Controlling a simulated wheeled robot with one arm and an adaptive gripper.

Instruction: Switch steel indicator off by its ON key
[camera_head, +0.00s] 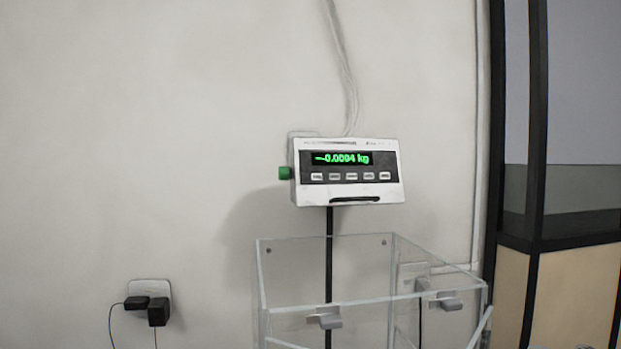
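The steel indicator (348,193) is a pale box on a black post, in the middle of the head view. Its display (342,158) is lit green and reads about -0.0004 kg. A row of several small light keys (351,177) runs below the display; their labels are too small to read, so I cannot tell which is the ON key. A green knob or button (285,173) sticks out from its left side. My gripper is not in view.
A clear open-topped box (325,252) stands below and in front of the indicator, with grey clips on its front rim. Pale cables (343,65) run up the wall. Black plugs (158,311) sit in a wall socket at lower left. A dark-framed partition (537,120) stands at right.

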